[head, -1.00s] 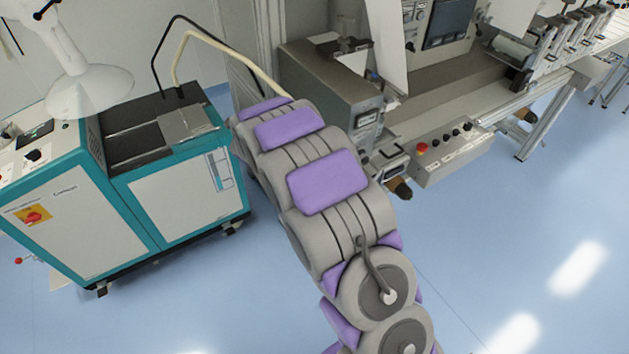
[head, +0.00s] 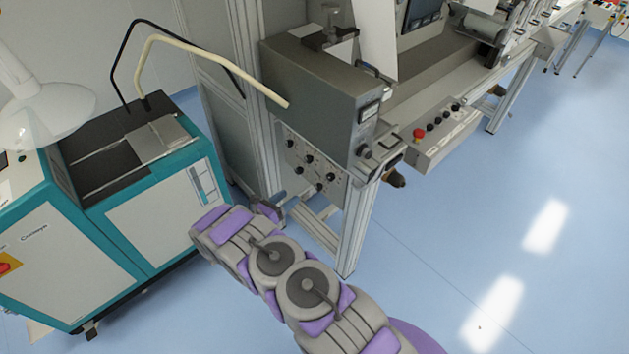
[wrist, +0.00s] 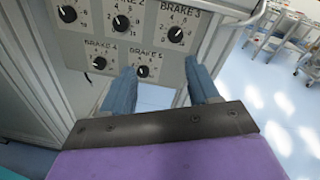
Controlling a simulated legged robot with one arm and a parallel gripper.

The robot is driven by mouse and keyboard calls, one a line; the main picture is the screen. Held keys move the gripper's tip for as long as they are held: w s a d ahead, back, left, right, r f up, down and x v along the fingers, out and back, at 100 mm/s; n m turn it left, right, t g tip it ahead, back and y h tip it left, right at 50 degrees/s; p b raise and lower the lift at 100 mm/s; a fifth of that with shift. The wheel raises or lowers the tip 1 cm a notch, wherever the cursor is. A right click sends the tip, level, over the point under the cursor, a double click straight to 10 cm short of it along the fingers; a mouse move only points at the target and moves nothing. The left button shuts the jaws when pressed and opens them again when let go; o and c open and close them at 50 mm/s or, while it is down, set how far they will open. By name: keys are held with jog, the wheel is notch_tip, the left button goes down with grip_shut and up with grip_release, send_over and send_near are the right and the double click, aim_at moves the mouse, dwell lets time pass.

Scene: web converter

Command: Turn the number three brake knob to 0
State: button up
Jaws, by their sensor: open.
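The brake panel (wrist: 140,50) has several black knobs with white pointers over printed scales. The BRAKE 3 knob (wrist: 176,34) is at the upper right of the panel in the wrist view. Its exact setting is too small to read surely. In the head view the panel (head: 308,172) is on the machine's side, under the grey box. My gripper (wrist: 160,67) is open and empty, its two blue fingers apart, below the BRAKE 3 knob in the picture and not touching it. The gripper also shows in the head view (head: 277,202), low in front of the panel.
The BRAKE 5 knob (wrist: 143,71) shows between the fingers, and the BRAKE 4 knob (wrist: 99,63) is left of them. A teal and white cabinet (head: 160,205) stands left. A metal frame leg (head: 354,230) stands right of the panel.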

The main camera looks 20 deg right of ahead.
jog(key=s+d+f+m+h, duration=0.1)
jog(key=s+f, duration=0.1)
jog(key=b, duration=0.4)
send_near(328, 178)
jog(key=shift+g, duration=0.4)
jog(key=x, duration=0.6)
jog(key=shift+b+x, duration=0.3)
jog(key=shift+x, duration=0.55)
jog(key=shift+w+d, duration=0.25)
jog(key=shift+d, duration=0.15)
jog(key=shift+a+r, duration=0.1)
jog(key=shift+a, duration=0.05)
jog(key=c, duration=1)
